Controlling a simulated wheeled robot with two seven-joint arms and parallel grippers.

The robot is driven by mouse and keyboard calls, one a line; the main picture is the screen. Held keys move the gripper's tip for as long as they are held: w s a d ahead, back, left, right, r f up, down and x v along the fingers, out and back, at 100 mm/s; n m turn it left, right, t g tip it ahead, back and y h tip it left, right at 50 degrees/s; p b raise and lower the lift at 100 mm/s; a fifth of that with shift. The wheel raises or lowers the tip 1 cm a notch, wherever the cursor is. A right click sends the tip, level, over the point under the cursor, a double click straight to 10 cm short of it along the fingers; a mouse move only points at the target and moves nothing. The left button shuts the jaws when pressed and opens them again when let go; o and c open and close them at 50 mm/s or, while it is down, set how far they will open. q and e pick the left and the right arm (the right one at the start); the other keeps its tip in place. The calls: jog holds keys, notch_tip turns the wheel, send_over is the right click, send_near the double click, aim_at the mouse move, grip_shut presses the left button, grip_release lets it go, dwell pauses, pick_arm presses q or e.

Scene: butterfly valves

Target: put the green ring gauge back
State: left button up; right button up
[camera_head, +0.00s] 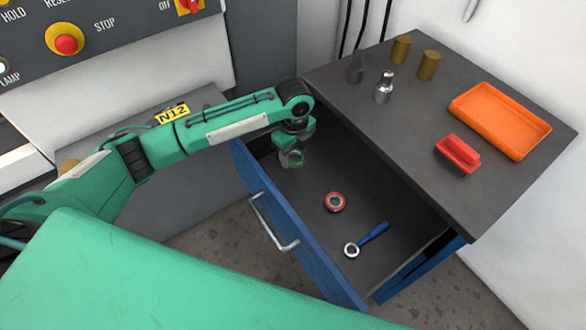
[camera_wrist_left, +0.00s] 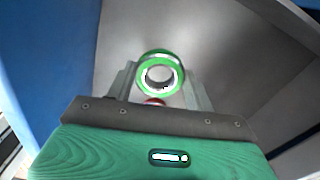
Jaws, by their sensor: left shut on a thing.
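The green ring gauge (camera_wrist_left: 147,60) is between the fingers of my left gripper (camera_wrist_left: 158,85) in the left wrist view. My left gripper (camera_head: 293,160) is shut on it, over the left back part of the open drawer (camera_head: 300,202). In the head view the gauge shows only as a small green and metal patch at the fingertips. I cannot tell whether it touches the drawer floor. A red ring gauge (camera_head: 335,202) lies on the drawer floor to the right of and nearer than the gripper. My right gripper is not in view.
A blue-handled ring tool (camera_head: 366,240) lies in the drawer. The drawer's right front floor is partly free.

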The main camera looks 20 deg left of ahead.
aim_at(294, 176)
pick_arm(q)
notch_tip(294, 176, down, 4)
jog(key=shift+r, duration=0.25)
notch_tip(294, 176, down, 4)
jog(key=shift+r, duration=0.1)
jog(key=shift+f, duration=0.3)
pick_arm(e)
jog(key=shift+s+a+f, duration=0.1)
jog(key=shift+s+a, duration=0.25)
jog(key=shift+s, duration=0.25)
